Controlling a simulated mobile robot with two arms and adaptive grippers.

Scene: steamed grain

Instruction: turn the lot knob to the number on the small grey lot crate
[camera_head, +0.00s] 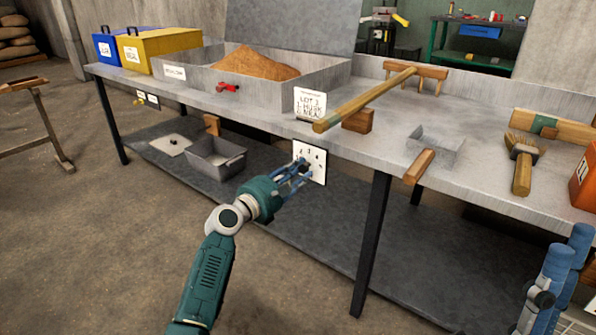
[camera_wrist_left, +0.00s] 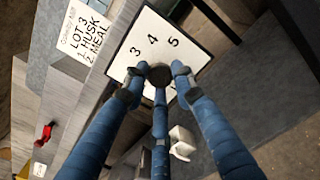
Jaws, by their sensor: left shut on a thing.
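The lot knob's white number plate (camera_head: 312,160) is on the front of the bench, below the tabletop. In the left wrist view the plate (camera_wrist_left: 143,32) shows 3, 4 and 5; the fingers hide its lower part. My left gripper (camera_head: 296,172) is shut on the knob, a dark round piece (camera_wrist_left: 160,75) between its fingertips. I cannot see where the knob points. A small grey crate (camera_head: 232,170) stands on the lower shelf; I can read no number on it. My right gripper (camera_head: 568,262) is partly in view at the lower right, apart from the bench items; its opening is unclear.
A card (camera_head: 310,104) above the plate reads LOT 3, husk, meal. A wooden handle (camera_head: 365,98) juts over the bench edge nearby. A grey scoop (camera_head: 437,142), a brush (camera_head: 523,165) and a grain tray (camera_head: 330,92) are on the bench. A bench leg (camera_head: 371,240) stands right of the plate.

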